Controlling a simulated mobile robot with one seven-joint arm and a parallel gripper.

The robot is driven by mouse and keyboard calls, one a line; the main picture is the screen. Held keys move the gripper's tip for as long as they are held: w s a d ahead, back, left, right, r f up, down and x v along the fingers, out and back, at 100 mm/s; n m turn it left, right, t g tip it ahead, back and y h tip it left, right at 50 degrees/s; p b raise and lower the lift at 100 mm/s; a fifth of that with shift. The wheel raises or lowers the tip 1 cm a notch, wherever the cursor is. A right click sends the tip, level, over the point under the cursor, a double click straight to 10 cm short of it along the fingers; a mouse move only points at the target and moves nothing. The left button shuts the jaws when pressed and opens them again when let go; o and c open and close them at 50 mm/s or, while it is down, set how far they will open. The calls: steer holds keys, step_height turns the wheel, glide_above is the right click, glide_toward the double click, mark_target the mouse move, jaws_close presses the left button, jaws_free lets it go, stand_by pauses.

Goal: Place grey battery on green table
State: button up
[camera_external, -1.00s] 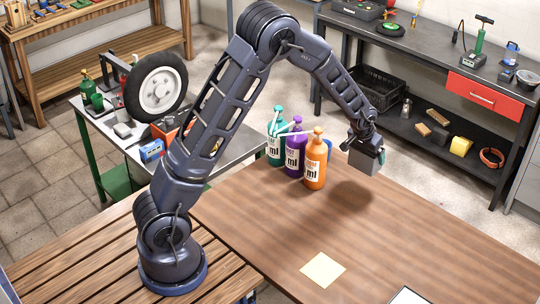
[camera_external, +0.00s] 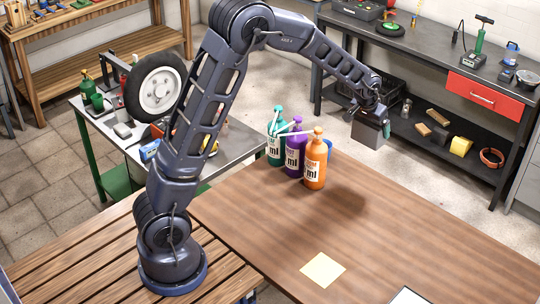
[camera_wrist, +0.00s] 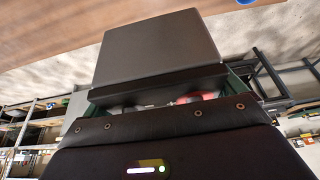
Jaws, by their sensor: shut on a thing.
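The grey battery (camera_external: 368,134) is a dark grey block held in my gripper (camera_external: 372,113), above the far edge of the brown wooden table. It also shows in the wrist view (camera_wrist: 158,48), close in front of my gripper (camera_wrist: 158,84). My gripper is shut on it. The green table (camera_external: 228,149), with green legs and a grey metal top, stands at left behind my arm, and my arm hides part of it. The battery is far to the right of this table and apart from it.
A wheel (camera_external: 157,88) and several tools crowd the green table's left part; its right end looks clear. Teal (camera_external: 275,152), purple (camera_external: 293,160) and orange (camera_external: 315,165) bottles stand between it and my gripper. A dark workbench (camera_external: 420,50) is behind.

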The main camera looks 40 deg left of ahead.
steer(key=w+a+f+m+h, duration=0.1)
steer(key=w+a+f+m, duration=0.1)
steer(key=a, duration=0.5)
steer(key=w+a+f+m+h, duration=0.1)
steer(key=w+a+m, duration=0.1)
steer(key=a, duration=0.6)
steer(key=m+g+h, duration=0.3)
steer(key=m+g, duration=0.1)
steer(key=m, duration=1)
glide_above(241, 139)
step_height(241, 139, down, 5)
steer(key=shift+y, duration=0.3)
step_height(241, 139, down, 20)
steer(key=shift+r, duration=0.2)
steer(key=shift+f, duration=0.1)
steer(key=o, duration=1.4)
steer(key=shift+f, duration=0.1)
